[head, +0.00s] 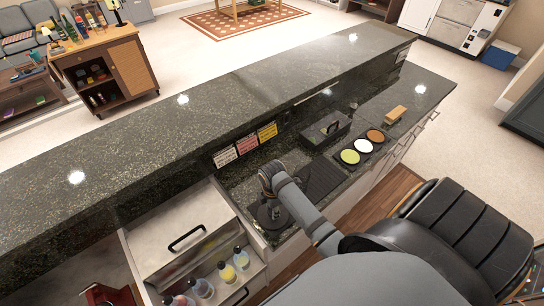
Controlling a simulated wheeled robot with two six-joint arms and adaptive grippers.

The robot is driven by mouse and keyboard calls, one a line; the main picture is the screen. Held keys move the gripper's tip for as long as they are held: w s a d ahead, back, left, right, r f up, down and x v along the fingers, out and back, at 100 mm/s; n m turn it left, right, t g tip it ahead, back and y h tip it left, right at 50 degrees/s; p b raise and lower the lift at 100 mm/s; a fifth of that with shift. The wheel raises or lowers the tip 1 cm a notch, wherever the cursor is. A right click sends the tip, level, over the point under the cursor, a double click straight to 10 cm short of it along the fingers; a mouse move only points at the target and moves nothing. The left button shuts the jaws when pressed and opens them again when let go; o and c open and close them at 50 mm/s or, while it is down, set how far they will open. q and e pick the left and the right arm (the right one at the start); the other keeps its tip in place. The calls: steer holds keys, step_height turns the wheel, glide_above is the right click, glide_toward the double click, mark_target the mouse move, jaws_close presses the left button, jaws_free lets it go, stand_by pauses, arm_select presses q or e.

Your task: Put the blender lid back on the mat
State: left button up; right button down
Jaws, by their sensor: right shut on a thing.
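My right gripper (271,209) points down over the lower counter, just left of the dark ribbed mat. It is shut on a dark, roundish thing (266,218), which seems to be the blender lid; it is small and partly covered by the gripper. I cannot tell whether it touches the counter. The dark mat (327,178) lies on the counter to the right of the gripper, partly hidden by my forearm. My left gripper is not in view.
Behind the mat stands a dark box with a handle (326,127). To its right is a tray with green, white and orange rounds (363,146). A raised bar ledge (200,108) runs behind. Bottles (226,272) stand in an open steel cooler at lower left.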

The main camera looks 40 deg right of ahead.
steer(key=c, duration=0.9)
jaws_free()
steer(key=shift+w+d+f, duration=0.1)
steer(key=shift+w, duration=0.05)
steer(key=shift+c, duration=0.2)
steer(key=shift+o, duration=0.2)
steer(key=shift+w, duration=0.1)
steer(key=shift+r, duration=0.5)
step_height(320, 180, up, 8)
steer(key=shift+f+b, duration=0.15)
steer(key=shift+b, duration=1.1)
arm_select(q)
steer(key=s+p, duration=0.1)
steer(key=p, duration=0.1)
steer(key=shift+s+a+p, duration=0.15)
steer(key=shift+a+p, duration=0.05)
steer(key=shift+p, duration=0.1)
arm_select(e)
step_height(320, 180, up, 4)
steer(key=shift+f, duration=0.1)
